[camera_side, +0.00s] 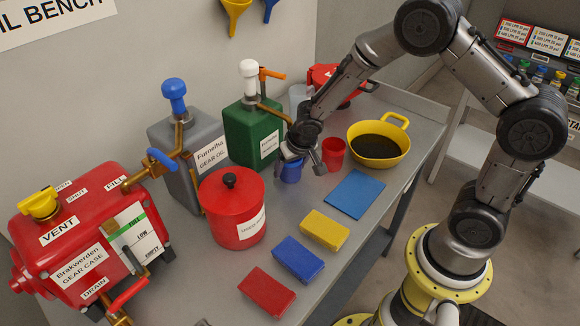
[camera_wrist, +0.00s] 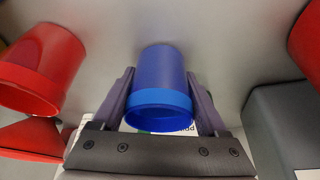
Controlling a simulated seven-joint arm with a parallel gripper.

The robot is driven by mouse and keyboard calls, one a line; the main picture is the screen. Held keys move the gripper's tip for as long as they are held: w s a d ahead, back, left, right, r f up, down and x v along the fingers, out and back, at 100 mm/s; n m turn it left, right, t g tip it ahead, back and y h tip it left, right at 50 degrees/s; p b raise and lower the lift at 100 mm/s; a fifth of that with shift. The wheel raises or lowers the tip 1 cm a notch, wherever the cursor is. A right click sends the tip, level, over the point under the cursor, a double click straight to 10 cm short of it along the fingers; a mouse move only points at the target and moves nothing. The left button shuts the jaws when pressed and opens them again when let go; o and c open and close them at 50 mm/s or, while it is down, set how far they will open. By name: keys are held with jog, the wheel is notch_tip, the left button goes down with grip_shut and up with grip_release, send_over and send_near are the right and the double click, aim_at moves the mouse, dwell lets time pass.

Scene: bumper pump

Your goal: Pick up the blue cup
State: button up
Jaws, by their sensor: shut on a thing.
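The blue cup (camera_side: 291,172) stands upright on the grey bench in front of the green container in the side view. In the wrist view the blue cup (camera_wrist: 160,85) sits between my two fingers. My gripper (camera_side: 299,158) comes down over the cup from above and is shut on it, with one finger on each side. In the wrist view my gripper (camera_wrist: 160,100) touches the cup's left and right walls near its rim. I cannot tell whether the cup's base is in contact with the bench.
The green container (camera_side: 240,140) is behind. A blue mat (camera_side: 355,194) and colored blocks (camera_side: 298,260) lie in front.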

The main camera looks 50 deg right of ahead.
jog(key=shift+s+a+r, duration=0.3)
jog(key=shift+s+r, duration=0.35)
jog(key=shift+r, duration=0.1)
jog(key=shift+s+a+r, duration=2.25)
jog(key=shift+s+r, duration=0.85)
jog(key=shift+s, duration=2.5)
jog(key=s+d+r+m+g+h, duration=0.1)
jog(key=s+d+r+m+g, duration=0.2)
jog(key=s+m, duration=0.5)
jog(key=s+d+r+m+g+h, duration=0.1)
jog(key=s+d+r+m+h, duration=0.2)
jog(key=s+m, duration=0.5)
jog(key=n+y, duration=0.1)
jog(key=n, duration=0.1)
send_over(359, 189)
jog(key=a, duration=0.1)
jog(key=f, duration=0.9)
jog(key=shift+s+a+f, duration=0.1)
jog(key=shift+a+f, duration=0.1)
jog(key=shift+f, duration=1.8)
jog(key=shift+f, duration=0.1)
